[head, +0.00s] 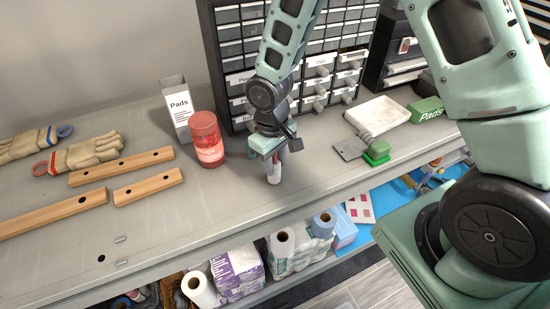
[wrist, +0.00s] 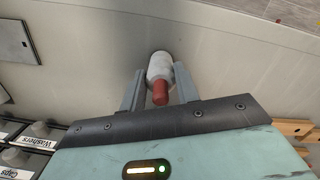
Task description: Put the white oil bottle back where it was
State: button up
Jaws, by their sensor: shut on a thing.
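The white oil bottle (head: 274,174) is upright below my gripper (head: 273,157), at the middle of the grey shelf top (head: 235,205). Its base is at or just above the surface; I cannot tell whether it touches. In the wrist view the bottle (wrist: 160,67) has a white body and a red cap, and it sits between the two fingers of my gripper (wrist: 158,80). The fingers are shut on it. In the head view my gripper hides the bottle's upper part.
Wooden bars (head: 148,187) and gloves (head: 88,153) lie further left. A drawer cabinet (head: 232,58) stands behind. A scraper (head: 352,148), green block (head: 377,154) and white tray (head: 377,114) lie right.

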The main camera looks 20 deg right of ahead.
jog(key=shift+f, duration=0.1)
jog(key=shift+f, duration=0.1)
jog(key=o, duration=1.1)
jog(key=shift+o, duration=0.2)
